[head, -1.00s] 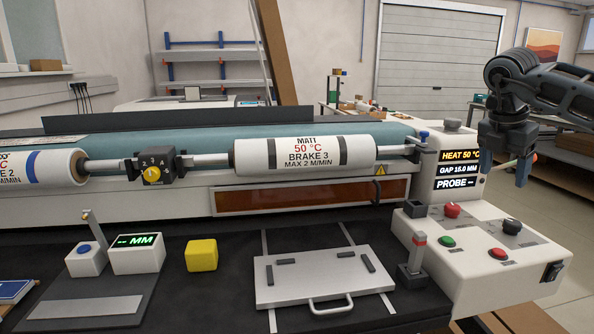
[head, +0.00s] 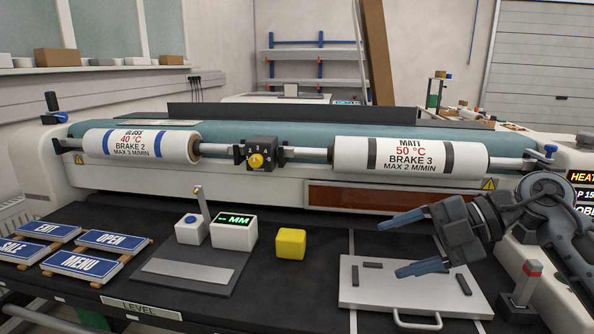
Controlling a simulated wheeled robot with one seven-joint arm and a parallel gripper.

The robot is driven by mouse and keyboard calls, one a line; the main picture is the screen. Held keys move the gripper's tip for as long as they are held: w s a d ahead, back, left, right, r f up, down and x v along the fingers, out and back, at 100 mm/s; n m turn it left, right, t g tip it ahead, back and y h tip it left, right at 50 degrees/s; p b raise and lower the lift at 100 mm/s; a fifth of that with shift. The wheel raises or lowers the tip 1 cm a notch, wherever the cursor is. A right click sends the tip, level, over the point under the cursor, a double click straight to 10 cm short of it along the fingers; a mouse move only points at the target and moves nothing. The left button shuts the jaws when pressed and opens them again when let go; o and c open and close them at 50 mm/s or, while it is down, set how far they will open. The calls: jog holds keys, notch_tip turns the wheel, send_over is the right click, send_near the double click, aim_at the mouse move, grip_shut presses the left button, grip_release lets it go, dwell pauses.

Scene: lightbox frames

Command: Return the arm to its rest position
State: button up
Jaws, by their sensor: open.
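My gripper (head: 408,245) is in the head view at the lower right, pointing left. Its two blue-grey fingers are spread apart with nothing between them. It appears in front of the silver plate with a handle (head: 385,289), covering part of it. My arm reaches in from the right edge and hides much of the control console there.
The laminator carries a gloss roll (head: 140,145) and a matt roll (head: 410,154), with a brake dial (head: 261,153) between. A yellow block (head: 291,243), a gauge display (head: 233,227) and several blue signs (head: 82,265) lie on the dark bench. A red-topped lever (head: 522,290) stands near my arm.

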jog(key=s+a+r+m+t+y, duration=0.2)
jog(key=s+a+r+t+y, duration=0.15)
jog(key=s+a+y, duration=0.3)
jog(key=s+a+r+m+t+y, duration=0.2)
jog(key=s+a+t+y, duration=0.25)
jog(key=s+a, duration=0.2)
jog(key=s+d+f+m+t+h, duration=0.1)
jog(key=s+d+f+m+h, duration=0.3)
jog(key=s, duration=0.6)
jog(key=s+d+f+m+t+h+b, duration=0.1)
jog(key=s+d+f+m+h, duration=0.4)
jog(key=s+f+m+h, duration=0.4)
jog(key=s+d+f+m+t+h+b, duration=0.1)
jog(key=s+d+f+m+h, duration=0.4)
jog(key=s+m+h, duration=0.5)
notch_tip(320, 180, down, 2)
jog(key=shift+s+f, duration=0.2)
jog(key=shift+s, duration=0.6)
